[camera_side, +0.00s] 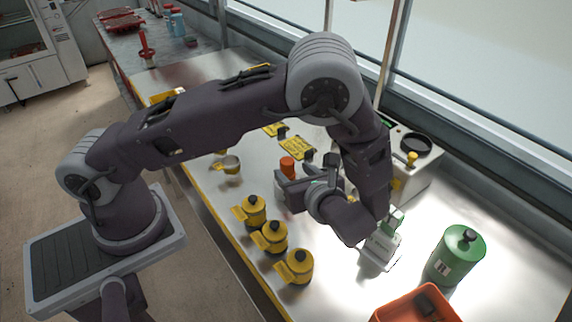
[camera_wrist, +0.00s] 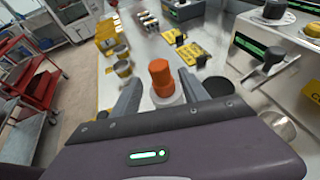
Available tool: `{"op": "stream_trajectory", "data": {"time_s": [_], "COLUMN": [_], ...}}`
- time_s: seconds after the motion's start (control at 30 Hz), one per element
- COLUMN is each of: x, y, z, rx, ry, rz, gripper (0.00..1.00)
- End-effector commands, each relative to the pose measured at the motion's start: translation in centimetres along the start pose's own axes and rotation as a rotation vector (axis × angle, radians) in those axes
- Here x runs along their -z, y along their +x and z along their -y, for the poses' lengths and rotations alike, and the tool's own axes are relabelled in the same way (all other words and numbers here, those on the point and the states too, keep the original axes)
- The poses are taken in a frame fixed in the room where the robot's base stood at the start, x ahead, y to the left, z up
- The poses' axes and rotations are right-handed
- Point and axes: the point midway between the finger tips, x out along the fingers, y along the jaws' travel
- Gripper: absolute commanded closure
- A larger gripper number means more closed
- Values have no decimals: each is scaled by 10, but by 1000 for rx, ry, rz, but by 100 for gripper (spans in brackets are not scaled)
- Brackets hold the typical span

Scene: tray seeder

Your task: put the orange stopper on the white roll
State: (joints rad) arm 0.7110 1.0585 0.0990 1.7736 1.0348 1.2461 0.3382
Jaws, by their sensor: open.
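The orange stopper (camera_wrist: 161,77) stands upright between my gripper's fingers in the wrist view. It also shows in the side view (camera_side: 287,165), partly hidden behind my gripper. A white round piece (camera_wrist: 168,98), which looks like the white roll, shows at the stopper's base. I cannot tell whether the stopper rests on it or stands in front of it. My gripper (camera_wrist: 159,88) is open, with one finger on each side of the stopper. I see no clear contact between fingers and stopper. In the side view my gripper (camera_side: 291,181) is low over the bench.
Several yellow pots with black knobs (camera_side: 274,236) stand along the bench's front edge. A green canister (camera_side: 456,256) and an orange bin (camera_side: 412,308) are at the right. A white device (camera_side: 410,160) stands at the back. Yellow plates (camera_side: 297,147) lie beyond my gripper.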

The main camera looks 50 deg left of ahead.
Motion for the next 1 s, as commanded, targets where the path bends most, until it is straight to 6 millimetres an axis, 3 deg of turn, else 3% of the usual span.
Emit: {"op": "stream_trajectory", "data": {"time_s": [0.1, 0.2, 0.37, 0.47, 0.57, 0.7, 0.8, 1.0], "x": [0, 0, -2, -20, -60, -115, -146, -176], "y": [-24, -36, -40, -42, -49, -66, -85, -127], "z": [1, 0, 0, -7, -29, -76, -112, -164], "rx": [3, 1, -4, -57, -179, -376, -498, -644], "ry": [-2, 0, -6, -93, -304, -695, -1012, -1600], "rz": [-1, -1, -5, -70, -221, -478, -663, -984], "gripper": [48, 48, 48, 48, 48, 48, 48, 48]}}
